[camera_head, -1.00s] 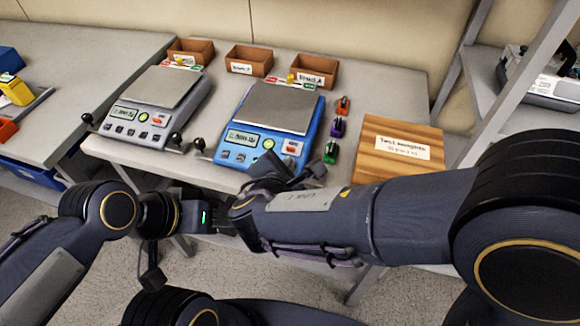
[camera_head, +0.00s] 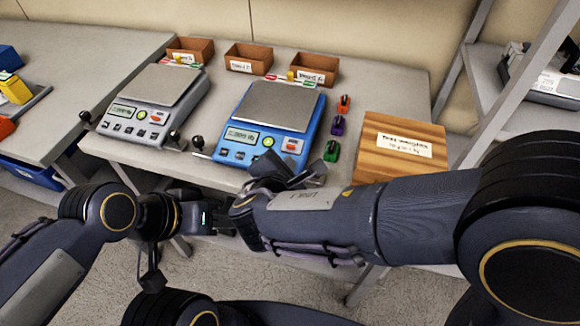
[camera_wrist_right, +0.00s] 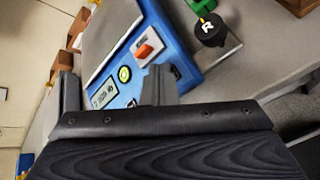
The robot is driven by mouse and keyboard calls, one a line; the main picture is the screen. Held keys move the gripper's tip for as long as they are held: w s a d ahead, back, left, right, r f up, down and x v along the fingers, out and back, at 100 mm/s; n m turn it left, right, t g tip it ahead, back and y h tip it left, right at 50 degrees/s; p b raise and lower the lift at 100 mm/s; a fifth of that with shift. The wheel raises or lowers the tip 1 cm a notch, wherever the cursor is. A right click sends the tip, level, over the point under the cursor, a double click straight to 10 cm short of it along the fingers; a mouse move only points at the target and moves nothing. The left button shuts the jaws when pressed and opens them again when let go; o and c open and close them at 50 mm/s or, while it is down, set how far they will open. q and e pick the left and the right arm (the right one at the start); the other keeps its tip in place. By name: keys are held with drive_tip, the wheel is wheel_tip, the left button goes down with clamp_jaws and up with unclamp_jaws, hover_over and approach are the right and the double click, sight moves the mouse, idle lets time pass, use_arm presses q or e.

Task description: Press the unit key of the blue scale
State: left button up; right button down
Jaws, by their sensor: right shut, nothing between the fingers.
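The blue scale (camera_head: 268,120) stands on the table with its grey pan at the back. Its front panel has a display (camera_head: 241,135), a round green-yellow button, an orange-red switch and a row of small dark keys along the front edge; their labels are too small to read. My right gripper (camera_head: 288,178) is shut and empty just in front of the scale's front edge. In the right wrist view its fingertip (camera_wrist_right: 160,80) overlaps the blue front panel and hides part of the key row; contact cannot be told. My left gripper (camera_head: 222,217) is lower, partly hidden by my right wrist.
A grey scale (camera_head: 155,102) stands left of the blue one. Brown open boxes (camera_head: 249,59) line the back. A black-knobbed lever (camera_head: 197,142) stands between the scales.

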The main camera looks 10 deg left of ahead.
drive_tip(key=shift+f+b, duration=0.3)
drive_tip(key=shift+b, duration=0.15)
idle(0.6)
drive_tip(key=shift+s+r+p, duration=0.15)
drive_tip(key=shift+r+p, duration=0.3)
drive_tip(key=shift+r, duration=0.3)
drive_tip(key=r+p, duration=0.1)
drive_tip(key=r, duration=0.1)
drive_tip(key=s+r+p, duration=0.1)
drive_tip(key=r+p, duration=0.1)
drive_tip(key=shift+s+r, duration=0.15)
drive_tip(key=shift+r, duration=0.25)
idle(0.9)
